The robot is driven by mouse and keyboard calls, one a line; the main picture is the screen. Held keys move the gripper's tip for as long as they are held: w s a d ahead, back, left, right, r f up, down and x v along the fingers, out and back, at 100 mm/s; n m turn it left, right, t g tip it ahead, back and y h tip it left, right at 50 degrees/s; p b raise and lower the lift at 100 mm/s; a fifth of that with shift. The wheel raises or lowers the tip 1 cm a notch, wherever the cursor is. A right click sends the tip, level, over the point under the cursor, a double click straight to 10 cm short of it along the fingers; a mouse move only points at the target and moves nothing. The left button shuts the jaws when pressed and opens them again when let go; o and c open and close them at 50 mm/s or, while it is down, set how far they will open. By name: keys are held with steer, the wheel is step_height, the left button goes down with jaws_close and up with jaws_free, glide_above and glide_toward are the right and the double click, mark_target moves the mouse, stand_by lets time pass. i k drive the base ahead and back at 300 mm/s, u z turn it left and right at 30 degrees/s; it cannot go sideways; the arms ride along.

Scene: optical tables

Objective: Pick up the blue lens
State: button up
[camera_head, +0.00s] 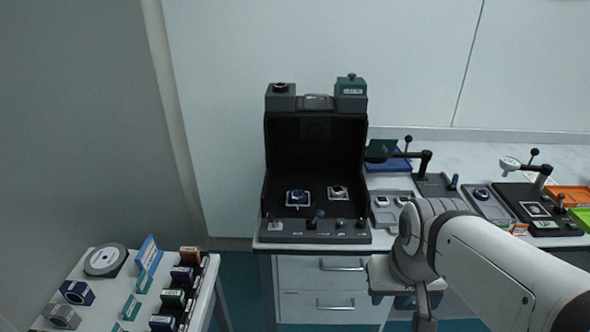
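A small round blue-ringed piece (298,196), which looks like a blue lens, sits on a pale square holder inside the open black box (316,152). A similar grey-ringed piece (338,192) sits on a second holder to its right. Another small round dark-blue piece (482,193) rests on a grey tray at the right. My gripper (425,312) hangs low at the bottom, in front of the drawers and to the right of the box, well apart from these pieces. Its fingers are too unclear to tell whether they are open or shut.
A row of small knobs (318,214) lines the box's front edge. Dark-armed stands (428,160) and trays crowd the table to the right. A white side table (120,268) at lower left carries several blocks and a grey disc. A gap separates the tables.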

mark_target(297, 197)
steer(key=u, duration=0.05)
steer(key=i, duration=1)
steer(key=u, duration=0.05)
